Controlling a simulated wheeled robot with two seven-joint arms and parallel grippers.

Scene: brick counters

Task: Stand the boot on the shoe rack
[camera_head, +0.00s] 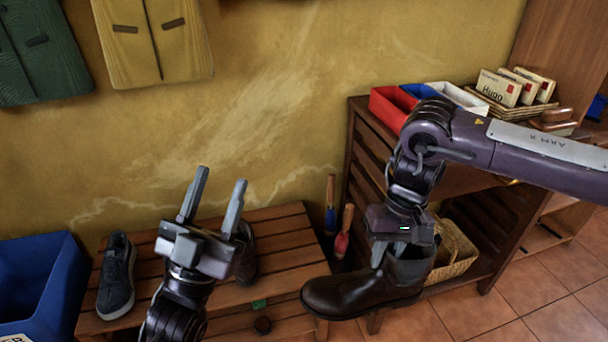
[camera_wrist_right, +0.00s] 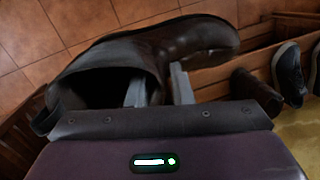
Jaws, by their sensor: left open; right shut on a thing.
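A dark brown boot (camera_head: 362,292) hangs upright in my right gripper (camera_head: 388,254), its toe pointing left, in front of the rack's right end. In the right wrist view the fingers of my right gripper (camera_wrist_right: 155,90) pinch the wall of the boot (camera_wrist_right: 190,40) by its opening. The wooden slatted shoe rack (camera_head: 285,250) stands against the wall. A dark sneaker (camera_head: 116,278) is at its left, and another shoe (camera_head: 245,258) stands partly hidden behind my left gripper. My left gripper (camera_head: 215,195) is open and empty above the rack.
A blue bin (camera_head: 40,285) stands left of the rack. A wooden cabinet (camera_head: 362,160) with red, blue and white trays stands at the right, a wicker basket (camera_head: 462,245) low in it. Brushes (camera_head: 342,240) stand between rack and cabinet. Slats right of the second shoe look clear.

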